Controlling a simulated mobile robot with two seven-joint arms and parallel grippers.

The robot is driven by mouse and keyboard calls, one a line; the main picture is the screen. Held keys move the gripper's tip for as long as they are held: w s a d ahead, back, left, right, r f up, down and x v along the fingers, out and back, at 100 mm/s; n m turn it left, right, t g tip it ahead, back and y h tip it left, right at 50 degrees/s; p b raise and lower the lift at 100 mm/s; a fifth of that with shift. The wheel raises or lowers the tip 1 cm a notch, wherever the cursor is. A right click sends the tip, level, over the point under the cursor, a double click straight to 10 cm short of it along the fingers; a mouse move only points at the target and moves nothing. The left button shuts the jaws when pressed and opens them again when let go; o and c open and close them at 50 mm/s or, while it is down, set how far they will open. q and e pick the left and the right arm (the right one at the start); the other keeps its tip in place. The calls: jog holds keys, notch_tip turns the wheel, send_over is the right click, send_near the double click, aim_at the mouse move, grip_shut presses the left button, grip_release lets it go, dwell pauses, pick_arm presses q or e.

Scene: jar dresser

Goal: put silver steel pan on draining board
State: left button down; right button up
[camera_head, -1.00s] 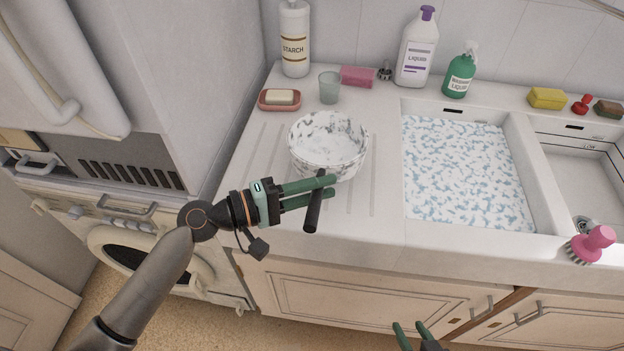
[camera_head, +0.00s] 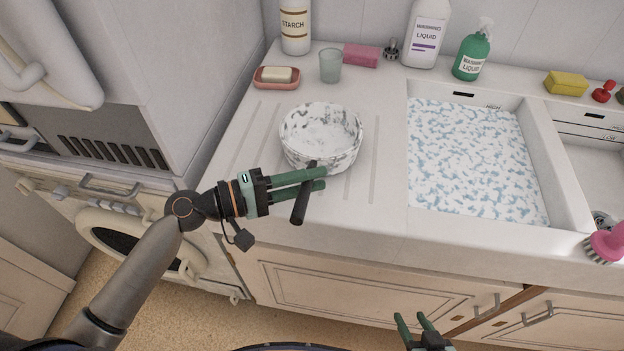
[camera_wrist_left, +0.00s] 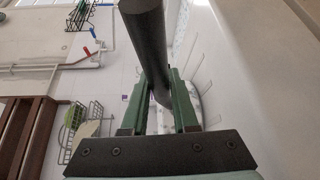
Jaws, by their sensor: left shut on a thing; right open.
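The silver steel pan (camera_head: 320,140) is covered in white foam and sits upright over the ribbed draining board (camera_head: 245,140), left of the filled sink. I cannot tell for sure whether its base touches the board. Its black handle (camera_head: 301,206) points toward the front edge. My left gripper (camera_head: 320,179) is shut on this handle near the pan's front rim. In the left wrist view, the dark handle (camera_wrist_left: 143,35) runs up between the green fingers (camera_wrist_left: 166,90). My right gripper (camera_head: 418,322) is open and empty, low in front of the cabinet doors.
A soap dish (camera_head: 277,83), a glass (camera_head: 330,66) and a pink sponge (camera_head: 361,56) stand behind the pan. A foamy sink basin (camera_head: 475,160) lies to the right. A tall appliance (camera_head: 180,90) bounds the board on the left. The board's front strip is clear.

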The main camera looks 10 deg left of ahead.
pick_arm(q)
jog(key=c, duration=0.7)
grip_release()
jog(key=shift+f, duration=0.1)
jog(key=shift+r, duration=0.2)
jog(key=shift+b+v, duration=1.4)
jog(key=shift+v, duration=4.6)
jog(key=shift+f, duration=0.1)
